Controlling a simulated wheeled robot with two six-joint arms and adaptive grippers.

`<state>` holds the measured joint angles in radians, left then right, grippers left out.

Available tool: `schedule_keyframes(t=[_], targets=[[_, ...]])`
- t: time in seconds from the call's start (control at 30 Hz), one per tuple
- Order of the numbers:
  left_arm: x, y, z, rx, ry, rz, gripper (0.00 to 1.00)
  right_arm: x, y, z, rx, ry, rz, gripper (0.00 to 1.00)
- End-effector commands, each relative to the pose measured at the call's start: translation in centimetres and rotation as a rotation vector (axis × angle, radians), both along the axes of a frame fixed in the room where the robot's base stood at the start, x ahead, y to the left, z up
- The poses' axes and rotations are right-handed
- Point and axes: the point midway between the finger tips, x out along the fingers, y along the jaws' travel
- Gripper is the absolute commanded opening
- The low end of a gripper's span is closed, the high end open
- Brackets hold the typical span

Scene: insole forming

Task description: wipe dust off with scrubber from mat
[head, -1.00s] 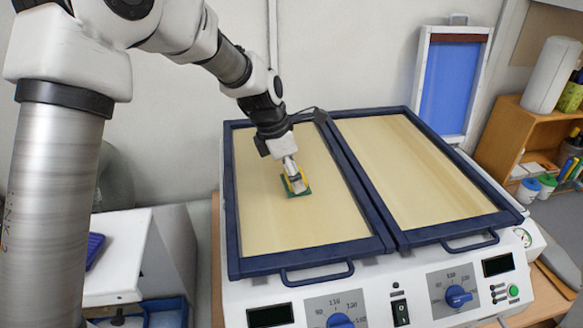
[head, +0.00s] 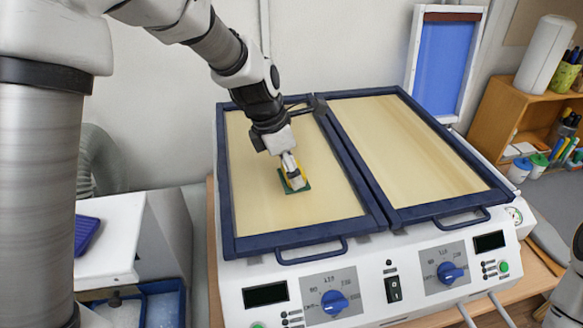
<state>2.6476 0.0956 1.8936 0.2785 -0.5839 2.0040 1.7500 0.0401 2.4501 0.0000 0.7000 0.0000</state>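The scrubber (head: 293,187), green below with yellow above, lies flat against the left mat (head: 262,214), right of that mat's middle. My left gripper (head: 292,176) points down from above and is shut on the scrubber. Its fingers hide part of the scrubber. The mats are two pale tan panels in dark blue frames, side by side on a white machine. The right mat (head: 405,150) is bare. No distinct dust can be made out on either mat. My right gripper is not in view; part of what looks like my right arm shows at the lower right edge.
Blue handles (head: 312,253) stick out from the front of the frames. Below are blue knobs (head: 335,303) and a black switch (head: 393,289). A blue-panelled screen frame (head: 444,68) leans behind. A wooden shelf (head: 520,118) stands right. A blue bin (head: 163,305) is lower left.

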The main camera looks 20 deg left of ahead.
Motion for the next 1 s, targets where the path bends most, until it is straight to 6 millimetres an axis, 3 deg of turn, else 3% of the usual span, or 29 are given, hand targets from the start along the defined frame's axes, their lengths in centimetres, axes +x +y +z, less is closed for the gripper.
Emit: schedule_keyframes(t=[1.0], targets=[[6.2,4.6,0.1,-0.002,-0.001,0.003,0.40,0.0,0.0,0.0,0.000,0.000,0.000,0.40]])
